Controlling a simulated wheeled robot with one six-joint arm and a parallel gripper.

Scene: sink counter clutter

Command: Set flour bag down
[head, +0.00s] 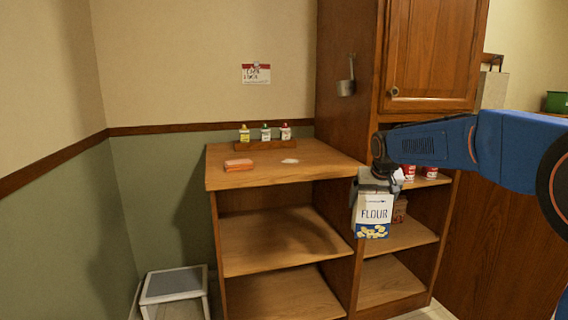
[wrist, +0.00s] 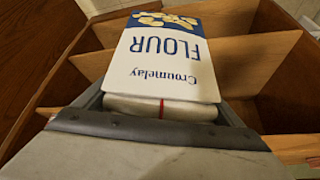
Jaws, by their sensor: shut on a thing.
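The flour bag (head: 373,215) is white with blue lettering and a blue band with yellow shapes at its bottom. My gripper (head: 378,182) is shut on the top of the bag. The bag hangs upright in front of the shelf unit, in the air as seen in the head view. In the wrist view the flour bag (wrist: 165,60) appears upside down and fills the middle, with the jaws (wrist: 160,112) at its folded top. The far side of the bag is hidden.
A wooden counter (head: 240,180) holds an orange block (head: 238,165), a white scrap (head: 290,161) and small bottles (head: 265,132) in a rack. Open shelves below (head: 280,240) look empty. Red cans (head: 430,172) stand on the right shelf. A step stool (head: 173,285) stands at lower left.

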